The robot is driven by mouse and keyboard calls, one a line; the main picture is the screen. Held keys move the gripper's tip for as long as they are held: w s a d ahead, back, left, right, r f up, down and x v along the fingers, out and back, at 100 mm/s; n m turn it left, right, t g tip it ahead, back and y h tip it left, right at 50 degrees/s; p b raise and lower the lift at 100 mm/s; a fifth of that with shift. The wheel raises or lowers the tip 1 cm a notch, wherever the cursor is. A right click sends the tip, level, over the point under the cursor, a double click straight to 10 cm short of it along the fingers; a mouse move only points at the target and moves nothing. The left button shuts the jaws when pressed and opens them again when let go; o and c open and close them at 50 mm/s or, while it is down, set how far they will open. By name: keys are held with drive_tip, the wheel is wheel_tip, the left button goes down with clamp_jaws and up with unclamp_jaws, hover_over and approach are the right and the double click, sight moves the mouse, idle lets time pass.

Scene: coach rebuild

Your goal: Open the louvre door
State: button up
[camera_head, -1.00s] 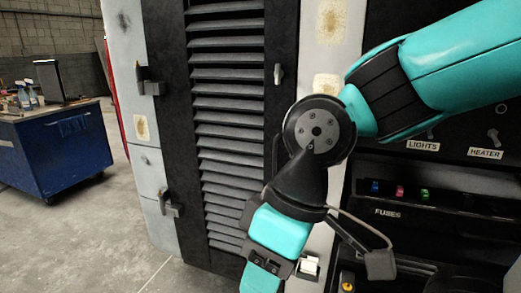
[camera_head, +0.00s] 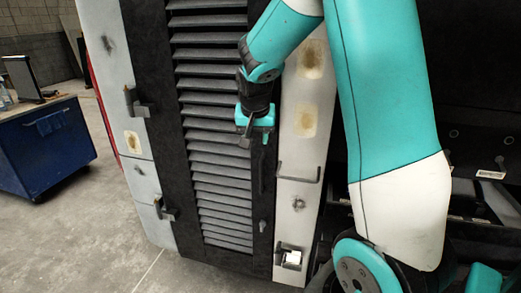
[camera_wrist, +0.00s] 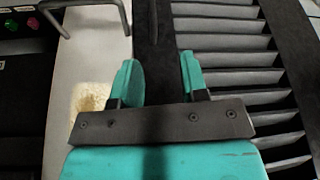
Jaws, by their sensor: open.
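The louvre door (camera_head: 215,160) is a tall black panel with slanted slats, and it looks closed. Hinges (camera_head: 136,102) are on its left edge. A small grey turn latch (camera_head: 262,226) sits low on its right frame. Any upper latch is hidden by the gripper in the head view.
A bent grey bar (camera_head: 300,176) sticks out from the pale post right of the door, below my gripper. A blue workbench (camera_head: 45,150) stands left, with clear floor between.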

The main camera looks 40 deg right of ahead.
sight(261, 165)
drive_tip(key=shift+m, duration=0.4)
drive_tip(key=p+x, duration=0.1)
drive_tip(key=x, duration=0.5)
drive_tip(key=d+p+x, duration=0.1)
drive_tip(key=p+x, duration=0.1)
drive_tip(key=x, duration=0.3)
drive_tip(key=d+p+x, duration=0.1)
drive_tip(key=p+x, duration=0.1)
drive_tip(key=x, duration=0.4)
drive_tip(key=shift+w+d, duration=0.15)
drive_tip(key=shift+d, duration=0.1)
clamp_jaws()
